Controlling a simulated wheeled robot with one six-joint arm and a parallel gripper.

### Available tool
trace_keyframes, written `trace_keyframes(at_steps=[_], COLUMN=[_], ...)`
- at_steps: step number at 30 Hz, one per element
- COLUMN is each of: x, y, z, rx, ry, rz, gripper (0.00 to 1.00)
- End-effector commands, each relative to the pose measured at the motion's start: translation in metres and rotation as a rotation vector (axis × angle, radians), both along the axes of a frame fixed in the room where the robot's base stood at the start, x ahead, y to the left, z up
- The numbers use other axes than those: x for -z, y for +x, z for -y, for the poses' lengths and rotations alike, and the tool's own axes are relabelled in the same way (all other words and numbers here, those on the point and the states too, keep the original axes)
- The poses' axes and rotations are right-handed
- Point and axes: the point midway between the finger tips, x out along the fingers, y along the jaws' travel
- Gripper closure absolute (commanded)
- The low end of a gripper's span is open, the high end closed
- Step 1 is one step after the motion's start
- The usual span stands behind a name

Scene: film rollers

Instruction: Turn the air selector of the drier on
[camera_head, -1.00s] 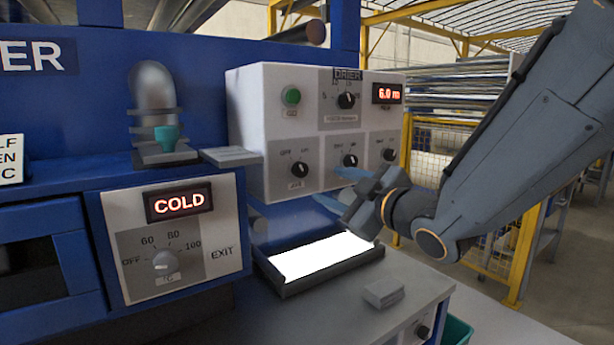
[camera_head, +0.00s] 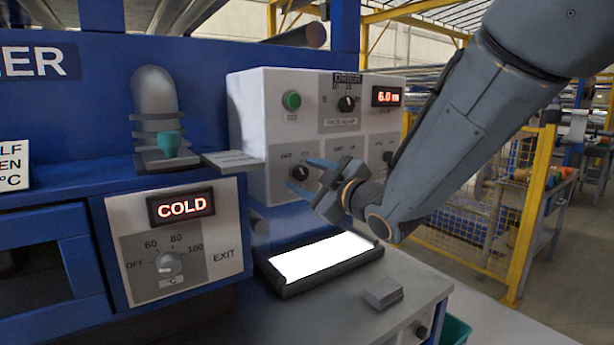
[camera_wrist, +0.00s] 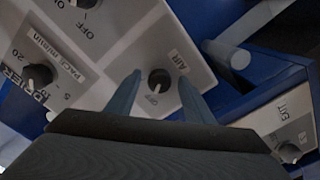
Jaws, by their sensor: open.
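The drier panel (camera_head: 250,100) is a pale box with several black knobs. The air selector (camera_head: 300,172) is the lower left knob, with OFF and ON marks above it. In the wrist view this black knob (camera_wrist: 158,80) shows beside the AIR label, between the two blue fingertips. My gripper (camera_head: 299,172) is open, with one finger above and one below the knob. I cannot tell whether the fingers touch it.
Other knobs sit close by: a middle knob partly hidden by my gripper, a right one (camera_head: 388,156) and an upper dial (camera_head: 346,104). A green button (camera_head: 291,100) is at upper left. Below lies a bright tray (camera_head: 320,257). An oven panel (camera_head: 130,250) reads COLD.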

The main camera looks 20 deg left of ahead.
Motion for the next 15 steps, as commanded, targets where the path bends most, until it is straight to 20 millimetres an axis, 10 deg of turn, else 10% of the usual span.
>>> trace_keyframes(at_steps=[9,15], x=[0.0001,0.0003], y=[0.0000,-0.0001], z=[0.0004,0.0011], rx=[0.000,0.001], ry=[0.000,0.005], rz=[0.000,-0.007], gripper=[0.93,0.93])
